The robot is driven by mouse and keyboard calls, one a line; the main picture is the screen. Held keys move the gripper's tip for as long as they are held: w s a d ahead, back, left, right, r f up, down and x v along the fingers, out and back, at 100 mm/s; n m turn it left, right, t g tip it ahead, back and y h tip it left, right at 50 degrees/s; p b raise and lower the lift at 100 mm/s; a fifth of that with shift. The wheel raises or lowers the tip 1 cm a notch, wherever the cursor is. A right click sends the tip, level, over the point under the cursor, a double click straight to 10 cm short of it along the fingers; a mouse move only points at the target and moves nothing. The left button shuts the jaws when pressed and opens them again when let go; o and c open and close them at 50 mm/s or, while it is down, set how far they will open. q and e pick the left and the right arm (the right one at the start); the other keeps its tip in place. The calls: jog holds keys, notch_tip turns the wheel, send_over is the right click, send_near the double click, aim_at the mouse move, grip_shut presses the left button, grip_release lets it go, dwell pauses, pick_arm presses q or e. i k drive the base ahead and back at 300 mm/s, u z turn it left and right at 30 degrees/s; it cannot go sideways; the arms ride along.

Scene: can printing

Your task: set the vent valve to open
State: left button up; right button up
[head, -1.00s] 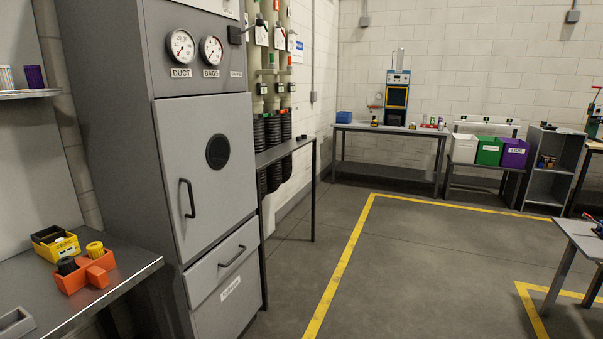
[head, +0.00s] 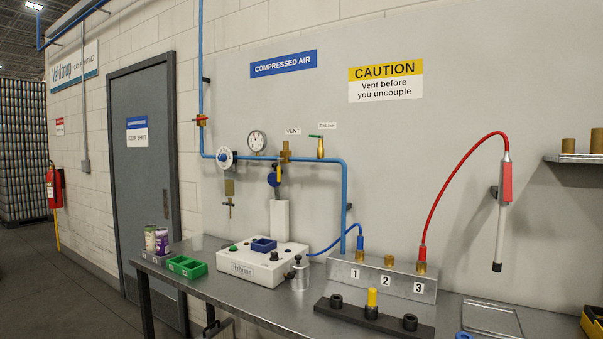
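The vent valve (head: 285,152) is a brass fitting on the blue pipe, below the small VENT label (head: 292,131) in the head view. Neither of my grippers shows in the head view.
A brass fitting with green lever (head: 320,147) is right.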

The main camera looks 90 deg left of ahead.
aim_at(279, 160)
jog(key=u, duration=2.55)
